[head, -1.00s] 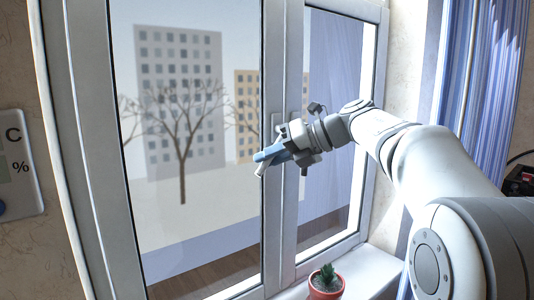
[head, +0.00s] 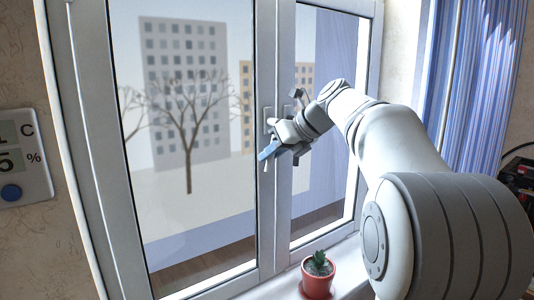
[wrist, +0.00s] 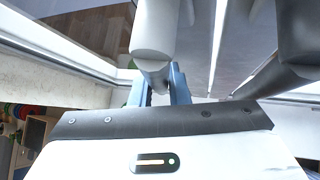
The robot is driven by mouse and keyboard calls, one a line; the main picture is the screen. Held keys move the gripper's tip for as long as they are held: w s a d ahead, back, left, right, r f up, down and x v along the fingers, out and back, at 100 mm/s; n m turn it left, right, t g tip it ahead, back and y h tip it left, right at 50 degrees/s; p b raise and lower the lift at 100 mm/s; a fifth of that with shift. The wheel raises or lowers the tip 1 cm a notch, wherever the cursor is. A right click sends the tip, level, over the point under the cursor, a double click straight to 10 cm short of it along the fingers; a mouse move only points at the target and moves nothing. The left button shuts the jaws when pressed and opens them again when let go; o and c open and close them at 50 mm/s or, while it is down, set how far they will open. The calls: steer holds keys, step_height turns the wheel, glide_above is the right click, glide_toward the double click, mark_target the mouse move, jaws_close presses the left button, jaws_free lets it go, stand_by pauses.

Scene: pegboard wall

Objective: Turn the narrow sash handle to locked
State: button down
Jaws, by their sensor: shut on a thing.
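The narrow sash (head: 325,130) is the right pane of the white window, and it looks closed. My gripper (head: 268,151) is at the centre post, with its blue fingers shut. In the wrist view, a pale rounded handle (wrist: 155,35) runs down from the top edge to between the blue fingers (wrist: 163,88), which are shut on it. A metal handle mount (head: 268,114) shows on the post just above the gripper. The gripper and wrist hide much of the handle, so I cannot tell its exact angle in the head view.
A red pot with a small plant (head: 318,278) stands on the sill below the gripper. A wall display (head: 22,158) is at the far left, and a blue curtain (head: 480,90) hangs at the right. A dark rounded shape (wrist: 302,30) is at the wrist view's right.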

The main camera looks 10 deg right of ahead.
steer(key=shift+f, duration=0.15)
steer(key=c, duration=1.5)
jaws_free()
steer(key=shift+a, duration=0.1)
steer(key=shift+o, duration=0.6)
steer(key=v, duration=0.8)
steer(key=shift+w, duration=0.1)
